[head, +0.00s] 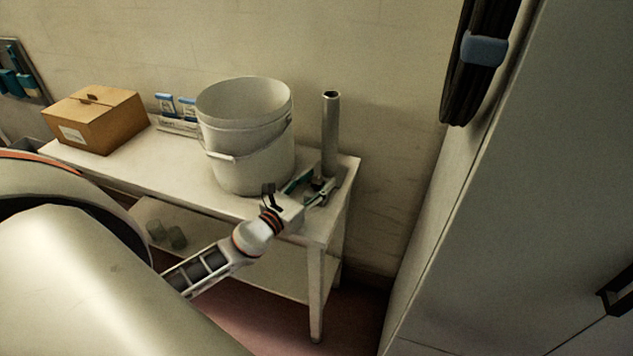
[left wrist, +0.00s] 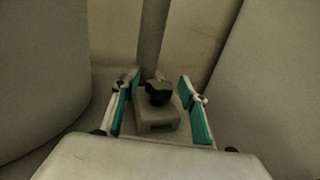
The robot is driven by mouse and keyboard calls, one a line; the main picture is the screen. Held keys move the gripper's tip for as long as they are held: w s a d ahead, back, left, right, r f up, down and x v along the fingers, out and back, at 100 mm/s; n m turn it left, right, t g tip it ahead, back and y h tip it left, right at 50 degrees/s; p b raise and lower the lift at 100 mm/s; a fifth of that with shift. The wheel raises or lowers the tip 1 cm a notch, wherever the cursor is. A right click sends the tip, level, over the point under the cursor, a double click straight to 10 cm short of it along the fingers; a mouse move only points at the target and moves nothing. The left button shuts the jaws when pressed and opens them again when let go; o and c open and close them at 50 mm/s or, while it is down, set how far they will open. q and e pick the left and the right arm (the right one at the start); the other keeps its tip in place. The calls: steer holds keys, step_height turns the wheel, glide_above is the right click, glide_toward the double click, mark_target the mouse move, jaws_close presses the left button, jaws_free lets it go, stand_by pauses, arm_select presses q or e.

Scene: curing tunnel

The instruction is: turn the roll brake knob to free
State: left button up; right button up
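The roll brake knob (left wrist: 158,92) is a small black knob on a grey block (left wrist: 157,116), in the middle of the left wrist view. My left gripper (left wrist: 158,82) is open, with one teal-padded finger on each side of the knob and visible gaps between. In the head view my left gripper (head: 311,188) reaches over the table's right end, at the foot of an upright grey tube (head: 331,135). The knob cannot be made out clearly there. My right gripper is in neither view.
A large white bucket (head: 246,150) stands on the white table (head: 190,180) close to the left of my gripper. A cardboard box (head: 96,118) and small blue-and-white packs (head: 177,108) stand further left. A tall grey cabinet (head: 510,200) is at the right.

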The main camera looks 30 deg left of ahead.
arm_select(q)
steer(key=shift+f, duration=0.1)
steer(key=shift+s, duration=0.15)
steer(key=s, duration=1.1)
steer(key=shift+a, duration=0.35)
steer(key=shift+s, duration=0.4)
